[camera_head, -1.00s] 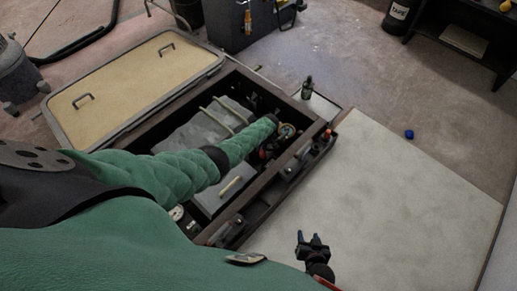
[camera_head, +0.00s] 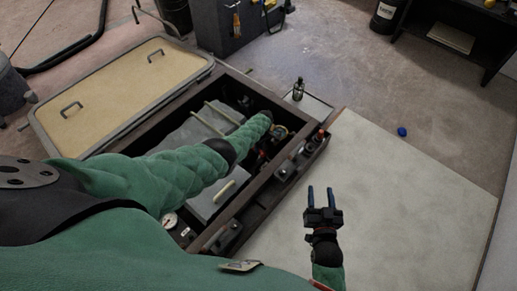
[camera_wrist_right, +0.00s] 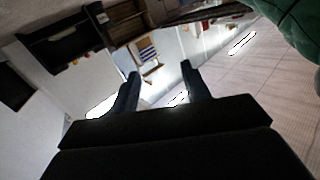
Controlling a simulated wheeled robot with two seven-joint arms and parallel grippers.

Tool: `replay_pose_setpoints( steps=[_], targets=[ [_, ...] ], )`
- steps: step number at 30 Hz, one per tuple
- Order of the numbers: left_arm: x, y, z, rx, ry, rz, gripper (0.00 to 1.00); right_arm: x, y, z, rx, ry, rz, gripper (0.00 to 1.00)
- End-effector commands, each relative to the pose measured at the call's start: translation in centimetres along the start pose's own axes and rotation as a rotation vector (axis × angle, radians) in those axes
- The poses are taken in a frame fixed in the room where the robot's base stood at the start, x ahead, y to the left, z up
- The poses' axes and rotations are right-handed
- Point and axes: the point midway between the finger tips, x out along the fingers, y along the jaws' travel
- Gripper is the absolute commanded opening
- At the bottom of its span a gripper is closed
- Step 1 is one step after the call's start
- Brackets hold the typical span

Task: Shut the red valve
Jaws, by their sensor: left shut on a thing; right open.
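My left arm reaches into the open hatch box (camera_head: 226,228), and its green sleeve covers part of the inside. My left gripper (camera_head: 265,147) is deep among the fittings at the box's right end, dark and mostly hidden. It is shut on what looks like the red valve (camera_head: 262,155), of which only a small red patch shows. A round brass-coloured fitting (camera_head: 279,131) is just right of the gripper. How far the valve is turned cannot be seen. My right gripper (camera_head: 319,188) is open and empty above the pale panel; its fingers also show in the right wrist view (camera_wrist_right: 160,85).
The lifted hatch lid (camera_head: 115,95) lies left of the box. Grey casings with pale handles fill the box's middle, and a gauge (camera_head: 170,220) is near its front. A dark bottle (camera_head: 299,88) stands at the far corner. The pale panel (camera_head: 400,200) on the right is clear.

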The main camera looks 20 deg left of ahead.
Motion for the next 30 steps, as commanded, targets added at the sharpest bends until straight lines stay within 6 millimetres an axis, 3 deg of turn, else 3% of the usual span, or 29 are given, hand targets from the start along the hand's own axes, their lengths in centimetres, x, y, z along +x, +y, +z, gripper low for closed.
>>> replay_pose_setpoints(
  steps=[9,10,13,25,29,30],
  targets=[
    [-0.3,0.2,-0.2,-0.003,0.002,0.005,0.0,0.0,0.0,-0.1,0.0,0.003,0.0,0.47],
    [-0.3,0.2,-0.2,-0.003,0.002,0.006,0.21,0.0,0.0,-0.1,0.0,0.003,0.0,0.47],
    [-0.3,0.2,-0.2,-0.003,0.002,0.005,0.41,0.0,-0.1,-0.1,0.0,0.003,-0.001,0.47],
    [-0.2,0.1,-0.1,-0.002,0.0,0.002,0.41,0.0,0.0,0.0,0.001,-0.007,0.0,0.47],
    [-0.5,0.1,-0.1,-0.002,0.0,0.002,0.41,-0.1,0.1,1.1,0.005,-0.042,0.002,0.47],
    [-0.6,0.1,-0.1,-0.002,0.0,0.002,0.41,-0.4,0.2,2.3,0.007,-0.075,0.004,0.47]
  ],
)
